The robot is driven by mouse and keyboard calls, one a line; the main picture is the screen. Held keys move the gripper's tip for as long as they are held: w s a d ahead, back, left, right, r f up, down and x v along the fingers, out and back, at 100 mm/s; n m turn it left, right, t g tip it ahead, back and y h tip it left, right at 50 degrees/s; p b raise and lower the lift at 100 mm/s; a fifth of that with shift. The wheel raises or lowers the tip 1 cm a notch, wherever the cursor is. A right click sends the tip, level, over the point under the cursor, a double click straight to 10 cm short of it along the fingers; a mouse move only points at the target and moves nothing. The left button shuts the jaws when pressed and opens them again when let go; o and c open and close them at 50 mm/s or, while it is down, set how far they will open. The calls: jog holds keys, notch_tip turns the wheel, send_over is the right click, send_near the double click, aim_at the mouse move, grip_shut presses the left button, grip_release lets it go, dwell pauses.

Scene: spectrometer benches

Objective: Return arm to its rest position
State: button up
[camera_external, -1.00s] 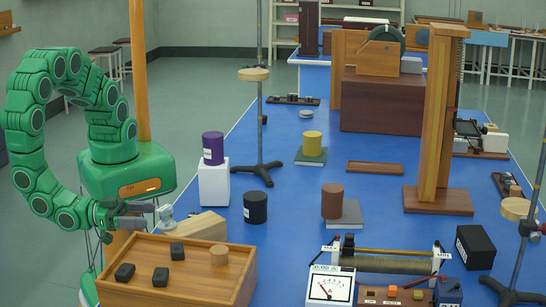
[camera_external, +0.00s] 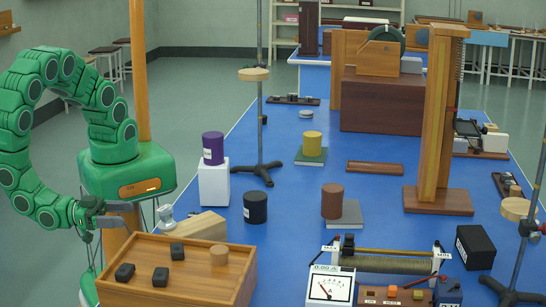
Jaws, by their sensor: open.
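My green arm (camera_external: 20,120) curls in a loop at the left of the outside view, beside its green base column. My gripper (camera_external: 122,213) is at the end of the arm, low beside the column. It is open, with its two grey fingers apart and nothing visible between them. It is just above and behind the left end of the wooden tray (camera_external: 247,277), apart from the things in it.
A white block (camera_external: 214,183) carries a purple cylinder (camera_external: 213,148). The blue bench's middle (camera_external: 290,215) has free room.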

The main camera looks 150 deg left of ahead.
jog(key=w+d+r+m+g+h, duration=0.1)
jog(key=w+d+h, duration=0.7)
jog(key=w+h, duration=0.3)
jog(key=s+d+r+m+g+h, duration=0.2)
jog(key=s+r+m+g+h, duration=0.35)
jog(key=r, duration=0.65)
jog(key=s+a+r+m+g, duration=0.1)
jog(key=s+a+r+g, duration=0.1)
jog(key=s+a, duration=0.6)
jog(key=s+a+r+m+g+y, duration=0.1)
jog(key=s+a+r+g, duration=0.1)
jog(key=s+a, duration=0.6)
jog(key=s+a+r+m+g+y, duration=0.1)
jog(key=s+a, duration=0.7)
jog(key=s, duration=1)
jog(key=shift+s+r+m+g, duration=0.35)
jog(key=shift+r+m+g, duration=0.2)
jog(key=shift+r+g, duration=0.3)
